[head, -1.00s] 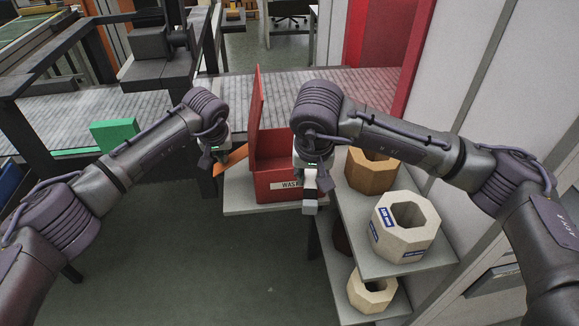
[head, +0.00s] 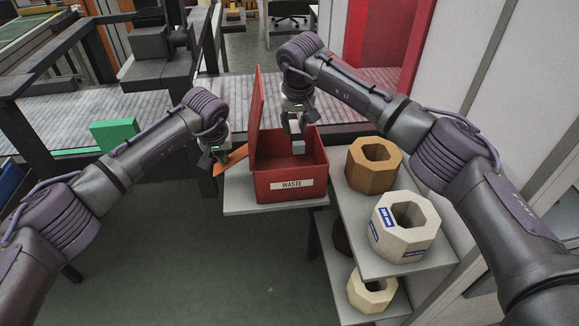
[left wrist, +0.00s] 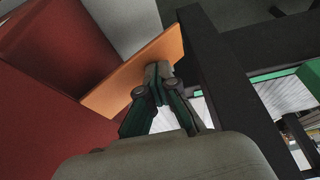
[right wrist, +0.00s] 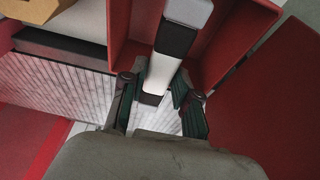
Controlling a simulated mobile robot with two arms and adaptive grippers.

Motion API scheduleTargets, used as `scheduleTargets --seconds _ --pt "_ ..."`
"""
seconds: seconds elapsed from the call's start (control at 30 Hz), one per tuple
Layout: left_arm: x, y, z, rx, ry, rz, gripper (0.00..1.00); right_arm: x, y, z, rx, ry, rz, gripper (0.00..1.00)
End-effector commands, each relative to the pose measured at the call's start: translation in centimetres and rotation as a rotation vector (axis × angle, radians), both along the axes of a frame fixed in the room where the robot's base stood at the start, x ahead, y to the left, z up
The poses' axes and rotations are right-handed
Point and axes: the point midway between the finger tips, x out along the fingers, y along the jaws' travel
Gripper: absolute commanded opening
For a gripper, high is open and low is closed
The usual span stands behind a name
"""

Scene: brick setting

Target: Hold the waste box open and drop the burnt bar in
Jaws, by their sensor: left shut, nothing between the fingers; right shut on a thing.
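The red waste box (head: 291,188), labelled WASTE, stands on a grey shelf with its red lid (head: 256,110) upright at the left. An orange flap (head: 236,157) sticks out to the left of the lid; it also shows in the left wrist view (left wrist: 120,85). My left gripper (head: 208,160) is shut and empty, its tips (left wrist: 158,72) against or close to the flap; contact is unclear. My right gripper (head: 292,108) is shut on the burnt bar (head: 298,146), pale with dark bands, and holds it over the open box. The bar hangs down between the fingers in the right wrist view (right wrist: 166,68).
A brown octagonal block (head: 374,178) and a pale one (head: 390,240) stand on the shelf at the right, another pale one (head: 366,298) below. A slatted conveyor (head: 360,88) runs behind the box. A dark frame (head: 30,150) stands at the left.

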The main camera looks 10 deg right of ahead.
Motion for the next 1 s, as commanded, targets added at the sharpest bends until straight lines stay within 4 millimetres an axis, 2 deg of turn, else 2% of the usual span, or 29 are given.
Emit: scheduleTargets --seconds 0.1,0.3,0.7,0.73,0.87,0.9,1.0 --pt "0.0 -0.1 0.0 -0.001 0.001 -0.001 0.0 0.0 0.1 -1.6 0.001 0.001 0.0 0.0" --pt "0.0 -0.1 0.0 -0.001 0.001 -0.001 0.0 0.0 0.0 -3.3 0.001 0.001 -0.001 0.0" --pt "0.0 -0.1 0.0 -0.001 0.0 -0.001 0.0 0.0 0.0 -3.9 0.0 -0.001 -0.001 0.0" --pt "0.0 -0.1 0.0 -0.001 0.0 -0.001 0.0 0.0 0.0 -3.9 0.0 -0.001 -0.001 0.35" --pt "0.0 -0.1 0.0 -0.001 0.0 -0.001 0.0 0.0 0.0 -3.9 0.0 -0.001 -0.001 0.57" --pt "0.0 -0.1 0.0 -0.001 0.0 -0.001 0.0 0.0 0.0 -3.9 0.0 -0.001 -0.001 0.6" --pt "0.0 -0.1 0.0 -0.001 0.0 -0.001 0.0 0.0 0.0 -3.9 0.0 -0.001 -0.001 0.6"
